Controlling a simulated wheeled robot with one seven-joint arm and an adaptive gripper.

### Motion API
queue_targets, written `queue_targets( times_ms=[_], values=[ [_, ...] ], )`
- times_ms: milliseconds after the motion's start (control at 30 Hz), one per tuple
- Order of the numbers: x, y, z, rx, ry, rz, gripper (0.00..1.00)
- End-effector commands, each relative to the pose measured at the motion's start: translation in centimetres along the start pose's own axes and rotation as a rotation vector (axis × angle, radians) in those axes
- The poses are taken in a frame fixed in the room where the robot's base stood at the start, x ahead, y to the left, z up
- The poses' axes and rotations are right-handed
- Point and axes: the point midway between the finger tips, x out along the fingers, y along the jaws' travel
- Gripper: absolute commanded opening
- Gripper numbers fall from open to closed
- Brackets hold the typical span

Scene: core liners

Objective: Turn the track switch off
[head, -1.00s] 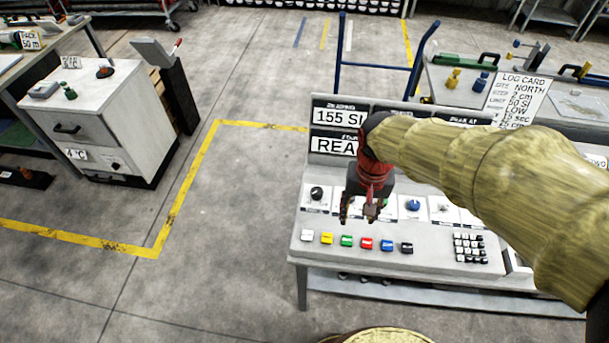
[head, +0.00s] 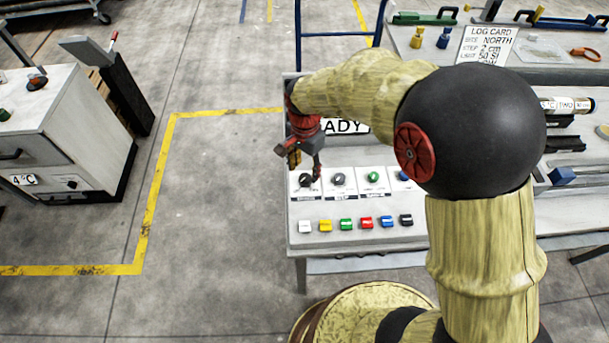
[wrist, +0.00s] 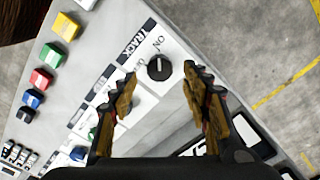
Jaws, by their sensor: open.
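The track switch is a black rotary knob (wrist: 159,67) with a white pointer line on a white plate of the console. It is the leftmost knob (head: 305,181) of the row in the head view. The wrist view shows the word TRACK beside it and ON near its rim; the pointer line lies roughly toward ON. My gripper (head: 305,170) is open above this knob, tilted down. In the wrist view the knob shows between the fingertips of my gripper (wrist: 158,76), with no contact visible.
More knobs, including a grey one (head: 339,180) and a green one (head: 373,177), sit to the right. A row of coloured buttons, with a yellow one (head: 325,226), runs along the front. A display board stands behind. Floor left of the console is clear.

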Motion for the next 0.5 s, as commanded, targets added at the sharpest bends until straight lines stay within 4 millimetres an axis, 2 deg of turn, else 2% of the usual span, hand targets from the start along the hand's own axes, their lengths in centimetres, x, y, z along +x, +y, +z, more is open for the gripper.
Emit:
queue_targets(
  times_ms=[33, 200, 500],
  values=[
    [1.1, 0.0, 0.0, 0.0, -0.001, 0.002, 0.47],
    [3.0, 0.0, 0.0, -0.001, 0.0, 0.0, 0.47],
    [3.7, 0.0, 0.0, -0.001, 0.001, -0.001, 0.47]
  ],
)
